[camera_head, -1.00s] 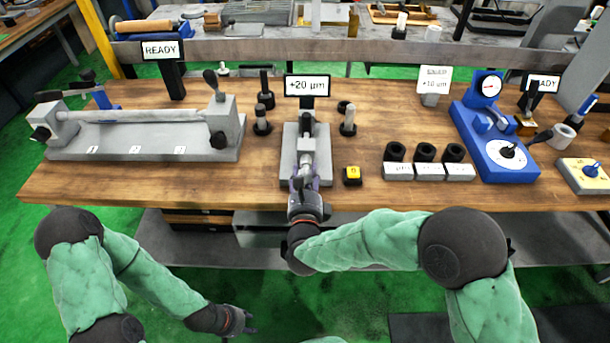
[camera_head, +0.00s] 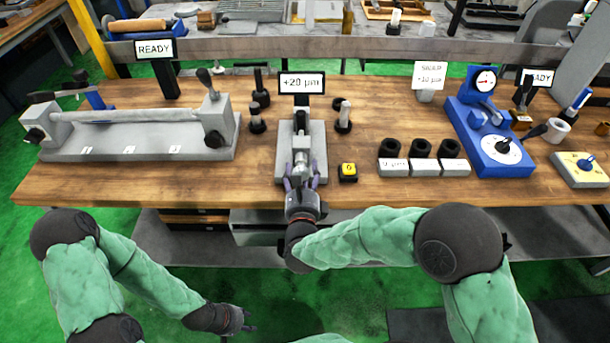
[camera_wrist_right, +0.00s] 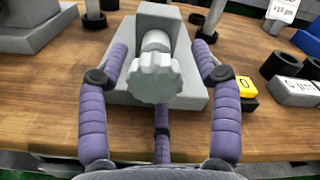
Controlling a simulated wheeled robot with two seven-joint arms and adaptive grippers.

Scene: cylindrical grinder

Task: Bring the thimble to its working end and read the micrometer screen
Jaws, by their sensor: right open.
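The micrometer (camera_head: 286,148) is a grey bench fixture at the middle of the wooden table. Its screen (camera_head: 302,83) stands behind it and reads +20 µm. The thimble (camera_head: 301,160) is a grey ribbed knob at the fixture's near end; it also shows in the right wrist view (camera_wrist_right: 154,78). My right gripper (camera_head: 301,172) is open at the near edge of the fixture. In the right wrist view its purple fingers (camera_wrist_right: 165,85) stand on either side of the thimble, apart from it. My left gripper (camera_head: 244,320) hangs low, in front of the table; its fingers are too small to judge.
A yellow button block (camera_head: 348,173) sits just right of the micrometer. Several grey blocks with black rings (camera_head: 424,167) lie further right, before a blue dial gauge (camera_head: 507,152). A long grey fixture (camera_head: 146,154) stands at left.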

